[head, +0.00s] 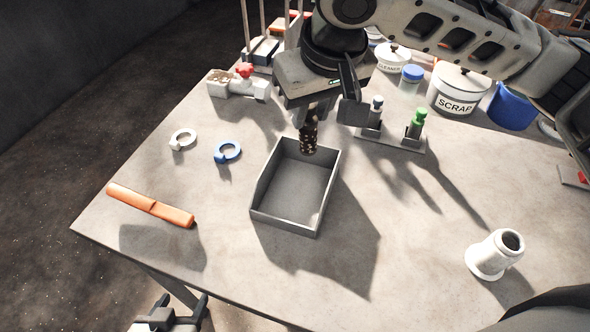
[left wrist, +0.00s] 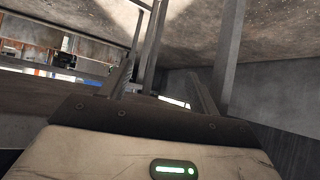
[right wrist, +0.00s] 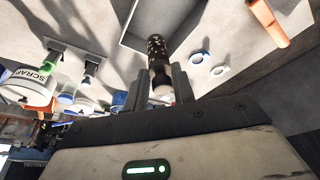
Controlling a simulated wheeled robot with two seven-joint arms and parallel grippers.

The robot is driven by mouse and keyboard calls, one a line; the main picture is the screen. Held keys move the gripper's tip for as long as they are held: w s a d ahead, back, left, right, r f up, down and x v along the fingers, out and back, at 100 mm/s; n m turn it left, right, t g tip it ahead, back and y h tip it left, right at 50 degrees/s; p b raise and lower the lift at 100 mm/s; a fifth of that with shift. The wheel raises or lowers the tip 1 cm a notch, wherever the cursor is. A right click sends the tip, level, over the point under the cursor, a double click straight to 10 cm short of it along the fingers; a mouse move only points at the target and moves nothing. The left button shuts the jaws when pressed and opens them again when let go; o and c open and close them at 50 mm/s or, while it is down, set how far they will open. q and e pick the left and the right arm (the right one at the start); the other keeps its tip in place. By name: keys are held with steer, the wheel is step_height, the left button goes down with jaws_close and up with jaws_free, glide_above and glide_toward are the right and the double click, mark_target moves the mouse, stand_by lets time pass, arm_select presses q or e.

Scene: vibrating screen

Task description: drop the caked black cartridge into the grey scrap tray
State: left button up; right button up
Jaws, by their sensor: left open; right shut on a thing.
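The caked black cartridge (head: 309,137) is dark with pale specks and hangs roughly upright from my right gripper (head: 311,106). In the right wrist view the cartridge (right wrist: 157,50) sits between the two fingers of my right gripper (right wrist: 161,82), which is shut on its pale end. The grey scrap tray (head: 256,205) is an open, empty box on the table. The cartridge is over or close to the tray's far edge; its exact height cannot be told. My left gripper (head: 178,312) is low, off the table's front edge, open and empty; its fingers (left wrist: 165,95) show in the left wrist view.
A white ring (head: 183,138), a blue ring (head: 228,152) and an orange-handled tool (head: 150,205) lie left of the tray. A white hollow fitting (head: 495,254) stands at right. Behind are a vial stand (head: 392,140), a scrap pot (head: 458,90) and a red-knobbed valve (head: 240,82).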

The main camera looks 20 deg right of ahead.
mark_target(313, 131)
steer(key=shift+s+f, duration=0.1)
steer(key=shift+f, duration=0.35)
step_height(313, 131, down, 4)
steer(key=shift+r+b, duration=0.25)
steer(key=shift+b, duration=0.7)
steer(key=shift+f, duration=0.3)
steer(key=shift+f+b, duration=0.1)
steer(key=shift+b, duration=0.25)
arm_select(q)
steer(key=shift+w+d+f, duration=0.1)
steer(key=shift+d+f, duration=0.3)
steer(key=shift+f, duration=0.15)
arm_select(e)
steer(key=o, duration=1)
steer(key=shift+o, duration=0.2)
